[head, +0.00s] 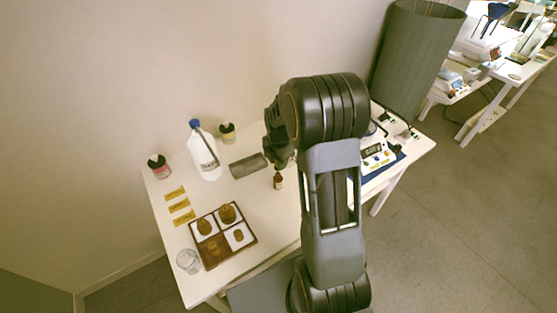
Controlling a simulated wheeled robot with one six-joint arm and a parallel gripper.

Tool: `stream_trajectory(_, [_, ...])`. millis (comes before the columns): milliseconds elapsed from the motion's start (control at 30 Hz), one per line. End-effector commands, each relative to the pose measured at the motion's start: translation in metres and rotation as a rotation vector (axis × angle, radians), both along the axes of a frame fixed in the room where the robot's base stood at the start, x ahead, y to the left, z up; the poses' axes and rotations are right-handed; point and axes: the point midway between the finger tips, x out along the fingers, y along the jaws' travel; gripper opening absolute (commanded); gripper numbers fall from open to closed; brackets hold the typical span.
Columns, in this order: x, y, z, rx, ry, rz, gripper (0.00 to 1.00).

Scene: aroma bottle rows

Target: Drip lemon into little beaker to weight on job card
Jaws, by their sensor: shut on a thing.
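My gripper (281,158) points down over the middle of the white table, seen from behind my arm. It is shut on a small amber bottle with a pale label (278,182), which shows just below the fingers; the grip itself is small and partly hidden. I cannot read the label or tell if the bottle touches the table. A scale with a lit display (372,152) stands at the right, partly behind my arm. I cannot make out a little beaker on it. Several yellow cards (180,205) lie at the left; their writing is unreadable.
A brown compartment tray (213,262) and a clear glass (188,261) are at the front left. A white bottle with a blue cap (204,155), a jar with pink contents (159,167), another jar (227,133) and a grey tray (248,166) stand towards the wall.

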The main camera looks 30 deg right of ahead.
Motion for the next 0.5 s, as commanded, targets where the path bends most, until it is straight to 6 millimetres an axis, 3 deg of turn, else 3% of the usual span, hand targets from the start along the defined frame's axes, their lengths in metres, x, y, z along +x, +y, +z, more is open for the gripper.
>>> stream_trajectory(500, [0.000,0.000,-0.024,0.001,0.001,0.000,0.10])
